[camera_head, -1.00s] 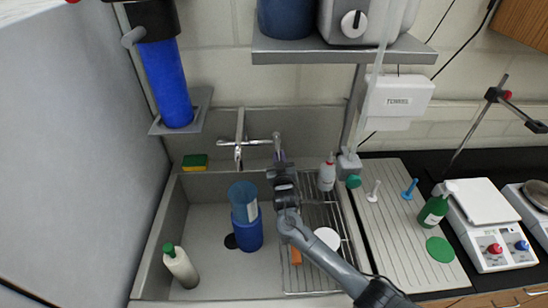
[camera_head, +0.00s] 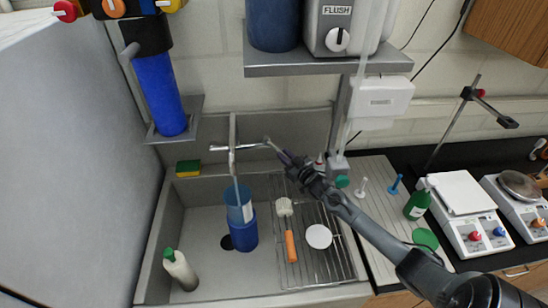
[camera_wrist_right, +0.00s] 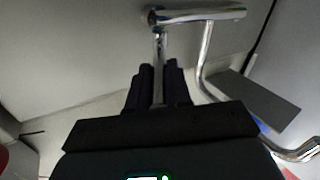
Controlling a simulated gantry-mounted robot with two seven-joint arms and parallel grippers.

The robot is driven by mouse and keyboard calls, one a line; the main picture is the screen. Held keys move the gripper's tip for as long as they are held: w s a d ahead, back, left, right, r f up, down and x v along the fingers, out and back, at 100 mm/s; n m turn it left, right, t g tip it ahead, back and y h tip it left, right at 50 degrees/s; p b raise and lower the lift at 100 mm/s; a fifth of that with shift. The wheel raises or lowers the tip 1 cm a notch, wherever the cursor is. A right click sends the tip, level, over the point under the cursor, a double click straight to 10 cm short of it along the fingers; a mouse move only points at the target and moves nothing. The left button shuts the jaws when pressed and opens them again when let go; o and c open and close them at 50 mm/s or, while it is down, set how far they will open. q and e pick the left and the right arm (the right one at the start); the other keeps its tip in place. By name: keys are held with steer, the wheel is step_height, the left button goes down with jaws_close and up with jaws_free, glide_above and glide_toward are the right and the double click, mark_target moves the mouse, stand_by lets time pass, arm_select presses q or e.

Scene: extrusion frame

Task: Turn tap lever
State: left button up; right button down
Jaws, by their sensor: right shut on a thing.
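The chrome tap (camera_head: 233,146) is on the back wall of the sink. Its lever (camera_head: 272,145) points right and tilts down toward my right gripper (camera_head: 284,159). In the right wrist view the lever (camera_wrist_right: 160,65) runs between the two dark fingers of the gripper (camera_wrist_right: 158,88), which are shut on it. The tap body (camera_wrist_right: 195,15) and its bent spout (camera_wrist_right: 205,55) show there too. In the head view a thin pale streak runs from the spout toward a blue container (camera_head: 243,237); it looks like water. My left gripper is out of view.
A white green-capped bottle (camera_head: 180,270) stands in the sink (camera_head: 205,275). A brush (camera_head: 289,235) and white disc (camera_head: 318,236) lie on the wire rack (camera_head: 300,270) below my right arm. A sponge (camera_head: 188,168) sits at the back left.

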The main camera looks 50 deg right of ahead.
stand_by(0.3)
steer(key=c, duration=1.1)
jaws_free()
steer(key=shift+o, duration=0.2)
steer(key=v, duration=1.1)
steer(key=shift+w+f, duration=0.1)
